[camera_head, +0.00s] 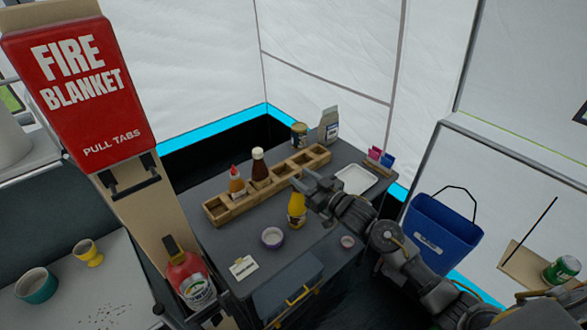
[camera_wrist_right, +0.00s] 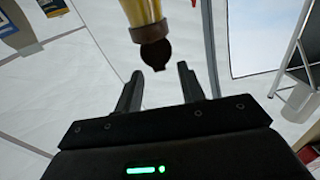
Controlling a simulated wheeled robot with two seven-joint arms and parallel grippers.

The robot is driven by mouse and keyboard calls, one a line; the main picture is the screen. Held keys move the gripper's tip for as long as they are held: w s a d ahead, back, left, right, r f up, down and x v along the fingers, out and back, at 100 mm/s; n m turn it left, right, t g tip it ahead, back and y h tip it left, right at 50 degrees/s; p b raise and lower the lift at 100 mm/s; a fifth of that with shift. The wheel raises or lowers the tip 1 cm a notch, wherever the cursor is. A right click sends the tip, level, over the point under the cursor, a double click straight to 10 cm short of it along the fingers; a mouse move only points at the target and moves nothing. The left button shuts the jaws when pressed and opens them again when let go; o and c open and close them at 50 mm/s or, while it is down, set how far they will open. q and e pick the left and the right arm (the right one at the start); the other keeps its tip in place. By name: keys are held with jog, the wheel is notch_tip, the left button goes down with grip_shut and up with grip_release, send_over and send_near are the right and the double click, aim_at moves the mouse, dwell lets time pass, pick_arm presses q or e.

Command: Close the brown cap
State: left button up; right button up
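A yellow squeeze bottle (camera_head: 297,210) stands on the dark worktop, in front of the wooden condiment rack. In the right wrist view, the bottle (camera_wrist_right: 139,10) comes in from the top edge, with a brown collar (camera_wrist_right: 150,32) around its neck. The brown cap (camera_wrist_right: 157,55) shows as a dark round flap beyond the collar, and it looks swung open. My right gripper (camera_head: 303,180) is at the bottle's top. In the right wrist view, my right gripper (camera_wrist_right: 158,80) is open, with its fingers apart and nothing between them; the cap is just beyond the tips. My left gripper is not in view.
The wooden rack (camera_head: 215,208) holds a red-capped bottle (camera_head: 236,182) and a dark sauce bottle (camera_head: 259,166). A purple-rimmed bowl (camera_head: 272,238), a small round dish (camera_head: 347,242) and a white tray (camera_head: 370,179) are nearby. A blue bucket (camera_head: 440,235) hangs at the right.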

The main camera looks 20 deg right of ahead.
aim_at(297, 175)
jog(key=shift+p+x, duration=0.4)
jog(key=shift+x, duration=1.95)
jog(key=shift+s, duration=0.1)
